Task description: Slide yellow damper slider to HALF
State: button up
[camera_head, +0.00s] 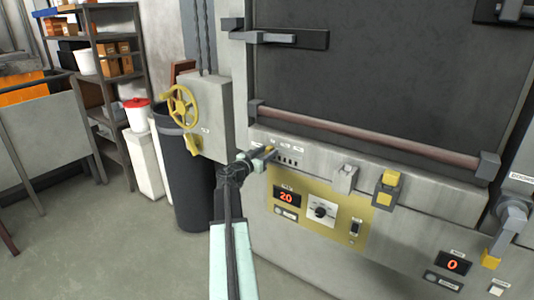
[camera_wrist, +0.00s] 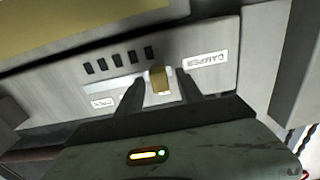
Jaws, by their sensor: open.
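The yellow damper slider (camera_wrist: 160,79) shows in the wrist view as a small knob on a pale track in the grey panel. My gripper (camera_wrist: 160,93) is open, with one dark finger on each side of the slider; I cannot tell whether either finger touches it. A DAMPER label (camera_wrist: 206,58) appears upside down to the right, and a smaller label (camera_wrist: 103,102), which seems to read OPEN, lies to the left. In the head view my gripper (camera_head: 263,157) is at the left end of the panel strip, mostly hiding the slider.
A row of several dark slots (camera_wrist: 118,60) lies beside the track. In the head view, a brown bar (camera_head: 360,135) runs above the strip. A yellow control panel with a red "20" display (camera_head: 287,196) is below.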

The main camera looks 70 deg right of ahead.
grip_shut()
dwell(1.3)
